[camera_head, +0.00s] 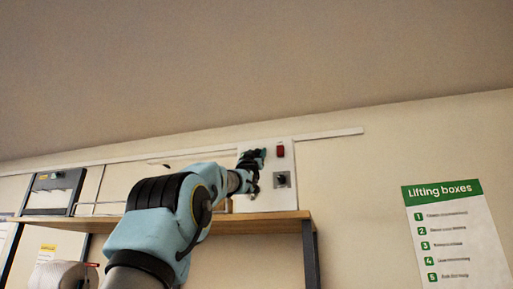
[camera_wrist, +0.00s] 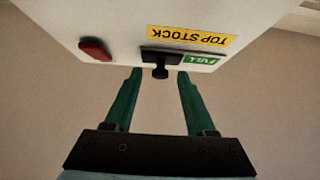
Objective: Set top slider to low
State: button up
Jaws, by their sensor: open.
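A white panel (camera_head: 268,203) is on the wall above the shelf; its face also shows upside down in the wrist view (camera_wrist: 115,22). In the wrist view, a black slider (camera_wrist: 161,58) with a projecting knob (camera_wrist: 160,72) sits beside a yellow TOP STOCK label (camera_wrist: 192,35) and a green FULL label (camera_wrist: 200,60). My gripper (camera_wrist: 159,76) is open, one green finger on each side of the knob's line; the knob shows between the fingertips, and I cannot tell whether they touch it. In the head view my gripper (camera_head: 252,170) is at the panel's left part, hiding some of it.
A red switch (camera_head: 280,150) is at the panel's upper part, with a dark knob on a grey plate (camera_head: 282,180) below it. A wooden shelf (camera_head: 262,224) runs under the panel. A Lifting boxes poster (camera_head: 455,235) hangs at the right, with bare wall between.

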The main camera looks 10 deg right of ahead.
jog(key=shift+w+r, duration=0.15)
jog(key=shift+c, duration=0.4)
grip_shut()
dwell(1.0)
